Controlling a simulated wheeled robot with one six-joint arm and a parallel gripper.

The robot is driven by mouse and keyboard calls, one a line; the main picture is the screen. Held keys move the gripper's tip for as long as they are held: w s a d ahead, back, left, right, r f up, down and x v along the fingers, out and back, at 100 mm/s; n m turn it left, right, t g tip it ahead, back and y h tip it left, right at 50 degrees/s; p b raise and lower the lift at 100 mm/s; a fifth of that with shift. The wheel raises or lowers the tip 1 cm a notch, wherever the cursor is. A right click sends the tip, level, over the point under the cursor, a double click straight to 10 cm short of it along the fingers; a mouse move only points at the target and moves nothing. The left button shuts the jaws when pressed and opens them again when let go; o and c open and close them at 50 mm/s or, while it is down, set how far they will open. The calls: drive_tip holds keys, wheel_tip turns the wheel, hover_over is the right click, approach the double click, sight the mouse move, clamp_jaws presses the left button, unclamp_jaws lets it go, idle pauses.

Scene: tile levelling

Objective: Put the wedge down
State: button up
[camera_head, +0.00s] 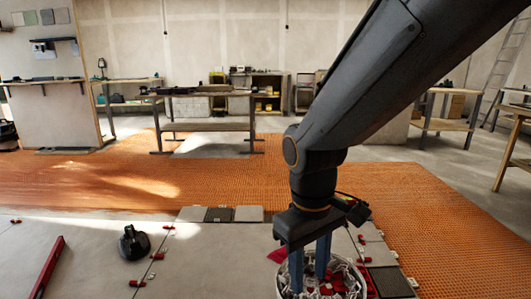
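My gripper (309,283) points down at the bottom of the view, with its two blue fingers apart. The fingertips are over or inside a round white bucket (358,277) of red and white pieces, cut off by the lower edge. I cannot tell whether a wedge is between the fingers. A red piece (277,256) shows just left of the fingers; whether it is a wedge or part of the bucket's contents is unclear. Small red wedges (152,276) sit along the joint between the grey floor tiles (210,262).
A black suction cup (133,243) stands on the left tile. A long red bar (48,268) lies at far left. Dark and grey small tiles (219,214) line the far edge. Orange matting (230,180) lies beyond; workbenches (208,125) stand at the back.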

drive_tip(key=s+a+r+m+y, duration=0.1)
drive_tip(key=s+r+m, duration=0.1)
drive_tip(key=s, duration=0.6)
drive_tip(key=d+r+m+p, duration=0.4)
drive_tip(key=d+r+p, duration=0.8)
drive_tip(key=p, duration=1)
wheel_tip(320, 180, up, 2)
drive_tip(key=shift+r+h, duration=0.1)
drive_tip(key=shift+h, duration=0.2)
drive_tip(key=shift+m, duration=0.3)
drive_tip(key=shift+c, duration=0.9)
